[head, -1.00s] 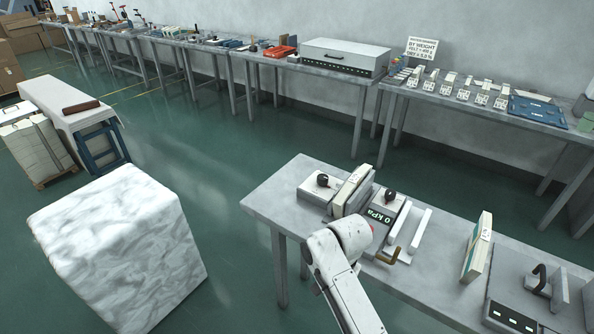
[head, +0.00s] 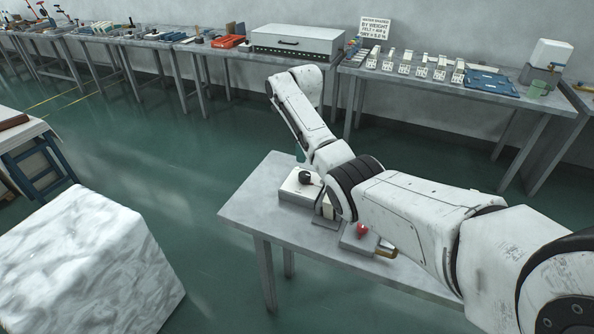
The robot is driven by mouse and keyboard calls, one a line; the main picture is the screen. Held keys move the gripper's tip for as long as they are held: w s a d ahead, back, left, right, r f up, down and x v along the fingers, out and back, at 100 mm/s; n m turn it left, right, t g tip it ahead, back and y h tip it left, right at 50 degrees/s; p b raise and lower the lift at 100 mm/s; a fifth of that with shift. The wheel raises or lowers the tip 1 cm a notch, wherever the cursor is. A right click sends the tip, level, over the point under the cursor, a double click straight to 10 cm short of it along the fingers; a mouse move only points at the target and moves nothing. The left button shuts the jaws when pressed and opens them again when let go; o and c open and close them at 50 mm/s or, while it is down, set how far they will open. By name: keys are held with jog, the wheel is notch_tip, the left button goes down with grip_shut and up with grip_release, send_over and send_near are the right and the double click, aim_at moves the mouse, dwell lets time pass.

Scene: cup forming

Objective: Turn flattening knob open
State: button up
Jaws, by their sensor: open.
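A black knob (head: 305,177) sits on top of a pale box (head: 292,190) at the left end of the near bench (head: 250,215). A small red part (head: 361,231) shows on a grey block at the bench's front, next to a brass-coloured handle (head: 386,249). I cannot tell which of these is the flattening knob, and no label is readable. The second black knob and the kPa display seen earlier are hidden behind my arm. My arm crosses the bench from the right and bends upward at the back. My gripper is hidden behind it.
A large white marbled block (head: 85,260) stands on the floor at left. The floor between the benches is clear.

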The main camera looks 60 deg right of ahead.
aim_at(304, 174)
notch_tip(304, 174, down, 10)
jog(key=shift+d+r, duration=0.1)
dwell(0.4)
jog(key=c, duration=1.1)
